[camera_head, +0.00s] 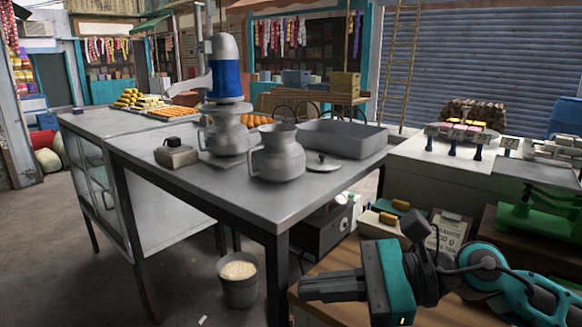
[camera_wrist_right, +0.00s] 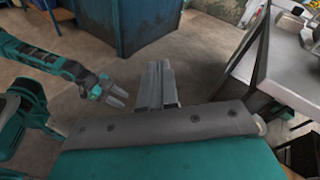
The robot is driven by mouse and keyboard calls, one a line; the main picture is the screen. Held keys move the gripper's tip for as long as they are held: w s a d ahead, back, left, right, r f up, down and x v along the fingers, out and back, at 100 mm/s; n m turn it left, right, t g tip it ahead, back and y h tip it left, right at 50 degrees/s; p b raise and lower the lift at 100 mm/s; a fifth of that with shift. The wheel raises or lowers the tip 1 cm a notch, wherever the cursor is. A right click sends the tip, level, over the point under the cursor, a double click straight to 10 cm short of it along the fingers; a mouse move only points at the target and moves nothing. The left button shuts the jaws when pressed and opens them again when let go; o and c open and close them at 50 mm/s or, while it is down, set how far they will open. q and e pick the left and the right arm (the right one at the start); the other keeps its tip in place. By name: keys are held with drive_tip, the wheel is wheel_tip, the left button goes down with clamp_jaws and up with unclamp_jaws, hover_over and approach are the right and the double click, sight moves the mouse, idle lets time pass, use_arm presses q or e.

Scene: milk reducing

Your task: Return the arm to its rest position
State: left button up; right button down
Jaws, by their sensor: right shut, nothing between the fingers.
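My right gripper (camera_head: 305,285) is in the lower right of the head view, with its arm coming in from the right edge. Its fingers point left, lie together and hold nothing. They also show closed over the floor in the right wrist view (camera_wrist_right: 157,75). My left gripper (camera_wrist_right: 117,97) shows at the left of the right wrist view, away from the right one; I cannot tell whether its fingers are apart. It does not appear in the head view.
A grey metal table (camera_head: 300,195) carries a metal pitcher (camera_head: 277,158), a machine with a blue band (camera_head: 226,80), a grey tray (camera_head: 342,138) and a lid (camera_head: 322,163). A bucket (camera_head: 239,283) stands on the floor. A wooden surface (camera_head: 340,262) lies near my right gripper. Open floor is at left.

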drive_tip(key=w+d+r+m+t, duration=0.1)
drive_tip(key=w+r+m+t, duration=0.15)
drive_tip(key=m+t, duration=0.65)
drive_tip(key=w+d+r+m+t, duration=0.1)
drive_tip(key=r+m+t, duration=0.3)
drive_tip(key=m, duration=0.8)
drive_tip(key=w+d+f+m+t+h, duration=0.1)
drive_tip(key=d+f+m+t+h, duration=0.1)
drive_tip(key=d+f+m+h, duration=0.5)
drive_tip(key=w+d+f+m+t+h, duration=0.1)
drive_tip(key=f+m+t+h, duration=0.3)
drive_tip(key=m, duration=0.7)
drive_tip(key=s+d+f+m+g+h, duration=0.5)
drive_tip(key=s+f+m+g, duration=0.2)
drive_tip(key=f+m+g, duration=0.3)
drive_tip(key=s+d+f+m+g, duration=0.1)
drive_tip(key=s+f+m+g, duration=0.3)
drive_tip(key=s, duration=0.4)
drive_tip(key=s+f+m+g, duration=0.2)
drive_tip(key=s+f+g, duration=0.1)
drive_tip(key=s+f, duration=0.45)
drive_tip(key=w+a+f+n+t+y, duration=0.1)
drive_tip(key=w+a+f+t+y, duration=0.1)
drive_tip(key=w+f+t, duration=0.5)
drive_tip(key=shift+w+a+f, duration=0.15)
drive_tip(key=shift+a+f, duration=0.15)
drive_tip(key=shift+f, duration=0.2)
